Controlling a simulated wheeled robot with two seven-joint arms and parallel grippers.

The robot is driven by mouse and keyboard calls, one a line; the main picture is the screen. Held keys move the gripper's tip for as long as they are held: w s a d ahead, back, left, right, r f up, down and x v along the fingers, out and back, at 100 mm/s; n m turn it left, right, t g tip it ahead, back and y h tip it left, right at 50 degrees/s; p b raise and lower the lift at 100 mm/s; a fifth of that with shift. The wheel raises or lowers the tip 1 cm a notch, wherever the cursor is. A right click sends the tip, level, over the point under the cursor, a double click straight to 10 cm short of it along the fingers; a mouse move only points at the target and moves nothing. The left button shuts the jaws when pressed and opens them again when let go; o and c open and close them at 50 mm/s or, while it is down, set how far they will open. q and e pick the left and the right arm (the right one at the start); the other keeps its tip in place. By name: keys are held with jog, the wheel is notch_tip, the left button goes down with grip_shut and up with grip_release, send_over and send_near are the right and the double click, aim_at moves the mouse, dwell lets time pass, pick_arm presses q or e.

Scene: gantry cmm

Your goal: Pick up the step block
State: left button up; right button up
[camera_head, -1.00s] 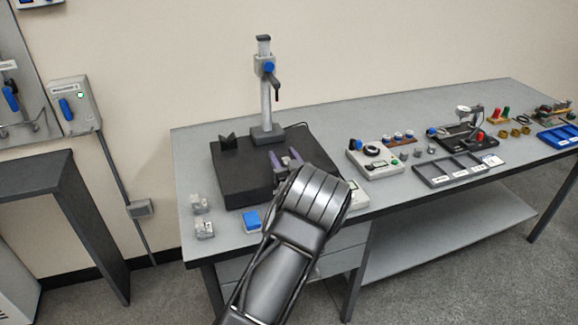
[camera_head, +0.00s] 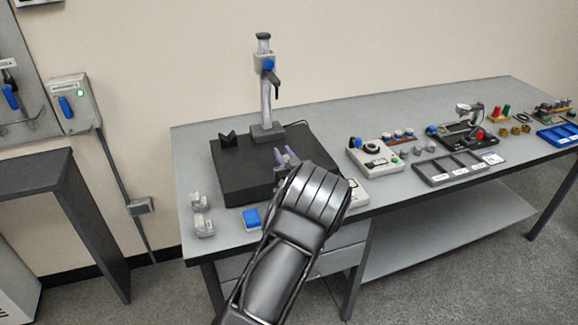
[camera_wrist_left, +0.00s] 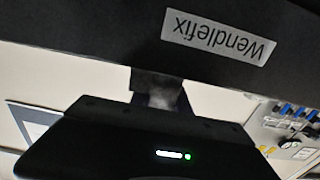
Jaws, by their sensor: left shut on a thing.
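My left gripper (camera_head: 287,157) is over the front right part of the black plate (camera_head: 232,187), its purple fingers close together. In the left wrist view, a small greyish piece, seemingly the step block (camera_wrist_left: 162,98), shows at the jaws, between the dark gripper body and the black plate's labelled side. The gripper is shut on it. Its steps are too dark and small to make out, and in the head view the gripper and wrist hide it. I cannot tell whether it touches the plate. My right gripper is not in view.
A stand with a grey column (camera_head: 265,100) rises at the plate's back, with a black V-shaped block (camera_head: 228,141) to its left. A blue-topped box (camera_head: 251,217) and clear pieces (camera_head: 203,224) lie in front. Gauges and a grey tray (camera_head: 440,180) fill the bench to the right.

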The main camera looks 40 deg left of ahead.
pick_arm(q)
grip_shut()
notch_tip(320, 180, up, 10)
jog(key=b, duration=0.1)
dwell(0.6)
dwell(0.5)
